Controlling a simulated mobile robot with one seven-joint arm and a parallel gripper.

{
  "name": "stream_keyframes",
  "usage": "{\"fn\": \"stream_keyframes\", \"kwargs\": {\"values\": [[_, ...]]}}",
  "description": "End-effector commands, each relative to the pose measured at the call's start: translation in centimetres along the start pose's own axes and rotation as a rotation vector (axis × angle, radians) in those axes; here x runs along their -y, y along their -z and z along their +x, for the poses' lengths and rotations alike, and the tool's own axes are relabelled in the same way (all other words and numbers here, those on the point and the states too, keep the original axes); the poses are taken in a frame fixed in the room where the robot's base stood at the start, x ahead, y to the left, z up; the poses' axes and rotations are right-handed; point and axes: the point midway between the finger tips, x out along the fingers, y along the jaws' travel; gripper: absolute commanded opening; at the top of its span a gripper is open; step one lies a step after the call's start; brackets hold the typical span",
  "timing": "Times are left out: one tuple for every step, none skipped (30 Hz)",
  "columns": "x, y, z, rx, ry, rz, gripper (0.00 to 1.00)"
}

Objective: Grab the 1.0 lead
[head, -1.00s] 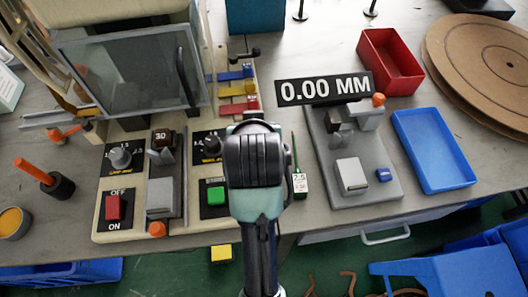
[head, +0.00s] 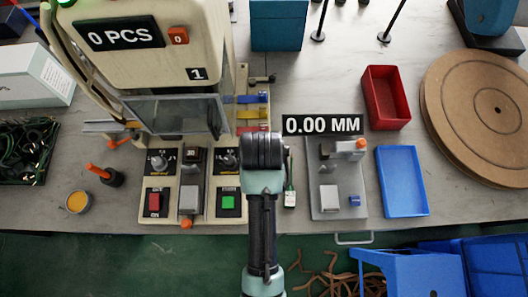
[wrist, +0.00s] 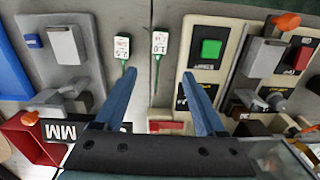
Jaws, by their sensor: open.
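In the wrist view, the 1.0 lead shows as a white tag (wrist: 160,43) marked 1.0 with a thin dark lead below it. It lies on the grey bench beside the cream machine panel. A second lead, tagged 2.5 (wrist: 123,45), lies to its left. My gripper (wrist: 158,74) is open and empty, its blue fingers apart; the 1.0 lead lies between their lines, beyond the tips. In the head view my arm hides the 1.0 lead; the 2.5 tag (head: 290,198) shows just right of my arm.
The moulding machine's panel with its green button (head: 228,202) stands left of my arm. A grey gauge (head: 326,205) with a 0.00 MM display (head: 322,124) stands to the right. Beyond are a red bin (head: 385,97) and a blue tray (head: 402,182).

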Motion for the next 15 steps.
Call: {"fn": "stream_keyframes", "kwargs": {"values": [[0.0,-0.1,1.0,0.005,0.000,0.000,0.72],[0.0,-0.1,1.6,0.005,0.000,0.000,0.72],[0.0,-0.2,2.4,0.006,0.000,0.000,0.72],[0.0,-0.1,3.0,0.004,0.000,0.000,0.72],[0.0,-0.1,3.6,0.004,0.000,0.000,0.72],[0.0,-0.1,4.3,0.004,0.000,0.000,0.72],[0.0,-0.1,4.8,0.003,0.000,0.000,0.72],[0.0,-0.1,5.3,0.003,0.000,0.000,0.72],[0.0,-0.1,5.9,0.002,0.000,0.000,0.72],[0.0,-0.1,6.2,0.002,0.000,0.000,0.72],[0.0,0.0,6.5,0.000,0.000,0.000,0.72],[0.0,0.0,6.8,0.000,0.000,0.000,0.72],[0.0,0.0,6.9,0.000,0.000,0.000,0.72],[0.0,0.0,7.0,-0.001,0.000,0.000,0.72],[0.0,0.0,7.2,-0.001,0.000,0.000,0.72]]}}
